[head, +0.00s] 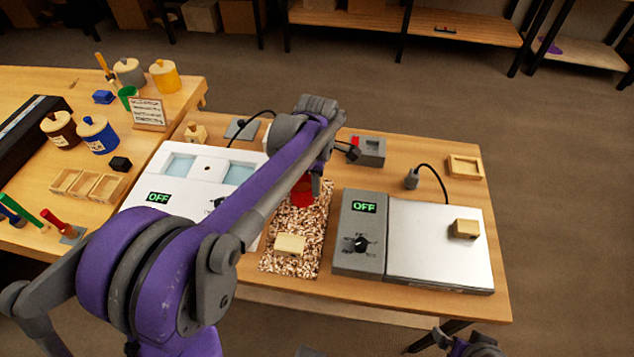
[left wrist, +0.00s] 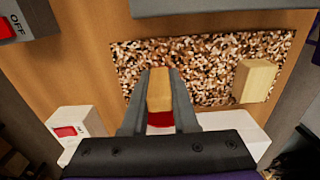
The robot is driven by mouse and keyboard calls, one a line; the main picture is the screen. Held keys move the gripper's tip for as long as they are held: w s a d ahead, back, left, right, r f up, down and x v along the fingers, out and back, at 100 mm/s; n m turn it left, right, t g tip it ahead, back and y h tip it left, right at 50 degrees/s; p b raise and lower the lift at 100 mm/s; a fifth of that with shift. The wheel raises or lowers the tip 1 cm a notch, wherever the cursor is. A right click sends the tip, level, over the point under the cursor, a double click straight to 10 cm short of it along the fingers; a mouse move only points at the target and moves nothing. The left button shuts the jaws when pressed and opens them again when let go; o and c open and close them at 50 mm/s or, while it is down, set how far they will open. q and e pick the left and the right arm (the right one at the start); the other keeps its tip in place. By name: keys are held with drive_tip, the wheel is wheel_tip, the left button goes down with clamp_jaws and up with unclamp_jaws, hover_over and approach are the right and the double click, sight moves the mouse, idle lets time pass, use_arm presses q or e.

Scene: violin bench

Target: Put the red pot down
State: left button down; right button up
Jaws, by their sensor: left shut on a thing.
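The red pot (head: 302,190) shows in the head view as a small red patch below my left forearm, over the far part of a speckled brown-and-white mat (head: 304,232). Most of it is hidden by my arm. In the left wrist view, my left gripper (left wrist: 160,72) is shut on a tan wooden piece (left wrist: 160,92), with the red of the pot right behind it. The mat lies beyond the fingers there. I cannot tell whether the pot touches the mat. My right gripper's fingers are not in view.
A pale block (head: 290,244) lies on the near part of the mat. Left of the mat is a white device (head: 158,198) reading OFF; right is a grey-and-silver plate device (head: 440,246), also OFF, with a wooden block on it. Jars (head: 97,136) stand on the left bench.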

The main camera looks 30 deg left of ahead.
use_arm(q)
drive_tip(key=c, duration=0.7)
unclamp_jaws()
drive_tip(key=shift+f, duration=0.1)
